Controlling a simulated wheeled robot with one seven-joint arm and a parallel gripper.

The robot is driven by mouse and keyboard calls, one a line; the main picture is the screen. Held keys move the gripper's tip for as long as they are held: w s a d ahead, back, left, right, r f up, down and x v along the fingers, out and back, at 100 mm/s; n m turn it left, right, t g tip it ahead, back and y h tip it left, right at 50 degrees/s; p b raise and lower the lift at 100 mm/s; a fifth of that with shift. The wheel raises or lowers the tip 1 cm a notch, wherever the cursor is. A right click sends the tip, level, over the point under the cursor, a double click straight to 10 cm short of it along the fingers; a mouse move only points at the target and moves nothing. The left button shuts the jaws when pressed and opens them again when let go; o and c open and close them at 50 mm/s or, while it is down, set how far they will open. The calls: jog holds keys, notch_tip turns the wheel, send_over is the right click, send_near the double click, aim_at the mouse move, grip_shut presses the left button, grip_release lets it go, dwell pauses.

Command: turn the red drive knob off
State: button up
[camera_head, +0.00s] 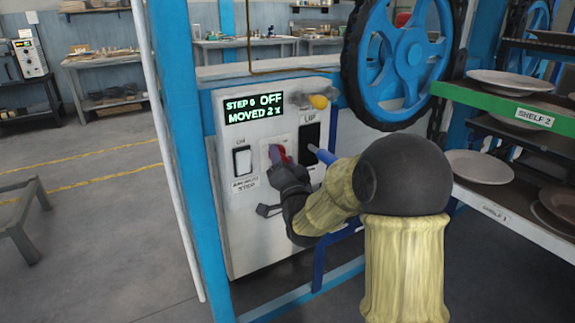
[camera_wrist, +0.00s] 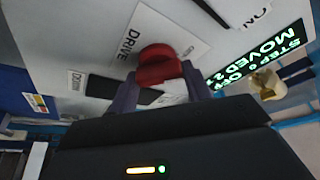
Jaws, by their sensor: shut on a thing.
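The red drive knob (camera_head: 281,152) is on the white control panel (camera_head: 238,205), partly hidden by my gripper in the head view. In the wrist view the red knob (camera_wrist: 157,63) sits on a white plate marked DRIVE. My gripper (camera_wrist: 160,84) has one dark finger on each side of the knob and is shut on it. In the head view my gripper (camera_head: 277,164) reaches the panel from the lower right. The panel's display (camera_head: 254,108) shows green text reading STEP 0 OFF and MOVED 2, with a blurred last character.
A white switch (camera_head: 242,160) is left of the knob, and a black switch marked UP (camera_head: 310,140) is right of it. A yellow-tipped lever (camera_head: 318,101) is above. A blue wheel (camera_head: 402,55) and plate shelves (camera_head: 510,115) stand right. Open floor (camera_head: 90,220) lies left.

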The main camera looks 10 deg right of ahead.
jog(key=shift+f, duration=0.3)
jog(key=o, duration=1)
jog(key=shift+r, duration=0.15)
jog(key=shift+s+d, duration=0.1)
jog(key=b+v, duration=0.3)
jog(key=v, duration=0.9)
jog(key=shift+s+f, duration=0.2)
jog(key=shift+f, duration=0.05)
